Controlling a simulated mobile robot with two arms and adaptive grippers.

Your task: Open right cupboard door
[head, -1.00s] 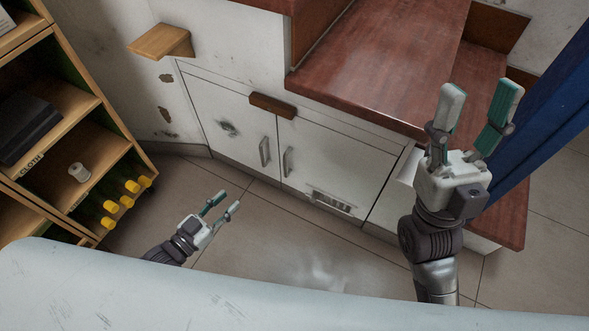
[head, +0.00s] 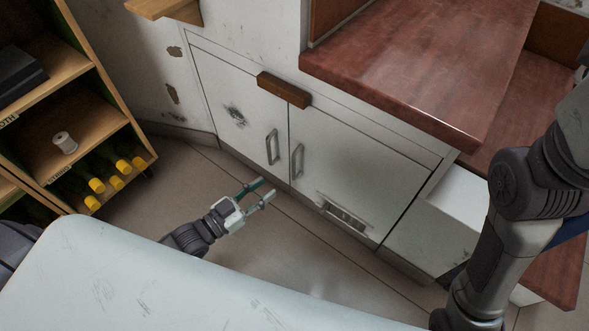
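The right cupboard door (head: 365,175) is a white panel under the stairs, and it is shut. Its grey vertical handle (head: 297,161) is near its left edge, and a slotted vent is low on it. The left cupboard door (head: 240,115) is also shut, with its own handle (head: 272,147). My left gripper (head: 266,191) is open and empty, low in front of the doors, below and left of the right door's handle. It is apart from both handles. My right arm rises at the right side of the head view; its gripper is out of the picture.
A wooden block (head: 284,89) juts out above the doors. Red-brown stair treads (head: 420,60) overhang the right door. A shelf unit (head: 110,75) with yellow-capped bottles stands at the left. Tiled floor (head: 310,250) lies clear before the doors.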

